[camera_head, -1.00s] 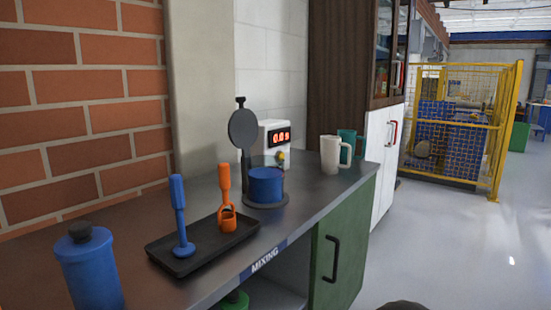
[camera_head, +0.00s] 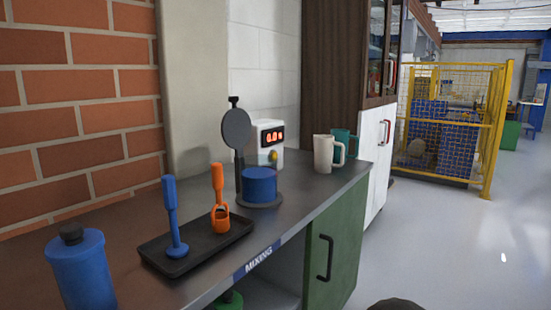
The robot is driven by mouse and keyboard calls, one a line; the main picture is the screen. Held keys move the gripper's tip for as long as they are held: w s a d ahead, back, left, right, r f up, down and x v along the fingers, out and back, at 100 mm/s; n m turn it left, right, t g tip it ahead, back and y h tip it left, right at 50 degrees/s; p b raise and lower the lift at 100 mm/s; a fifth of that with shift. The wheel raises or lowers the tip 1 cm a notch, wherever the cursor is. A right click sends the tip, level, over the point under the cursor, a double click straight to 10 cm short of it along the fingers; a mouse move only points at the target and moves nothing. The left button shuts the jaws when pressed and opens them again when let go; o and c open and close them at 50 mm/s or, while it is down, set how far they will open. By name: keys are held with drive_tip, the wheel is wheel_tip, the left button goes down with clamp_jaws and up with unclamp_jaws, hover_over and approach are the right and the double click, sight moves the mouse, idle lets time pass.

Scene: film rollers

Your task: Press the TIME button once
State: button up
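A white box with a red-lit digital display (camera_head: 272,137) stands at the back of the counter, near the wall. A round yellow-green button (camera_head: 273,156) sits on its front below the display. I cannot read a TIME label on it. The lower left of the box is partly hidden by a blue cylinder and a dark stand. My gripper does not show clearly; only a dark rounded shape (camera_head: 397,305) shows at the bottom edge, and I cannot tell what it is.
The counter (camera_head: 215,268), marked MIXING, holds a blue bottle (camera_head: 81,270), a black tray (camera_head: 160,262) with blue and orange tools, a blue cylinder (camera_head: 259,184) beside an upright dark disc (camera_head: 236,130), and white (camera_head: 324,154) and teal (camera_head: 346,140) mugs. Open floor lies right.

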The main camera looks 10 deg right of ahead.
clamp_jaws()
idle(1.1)
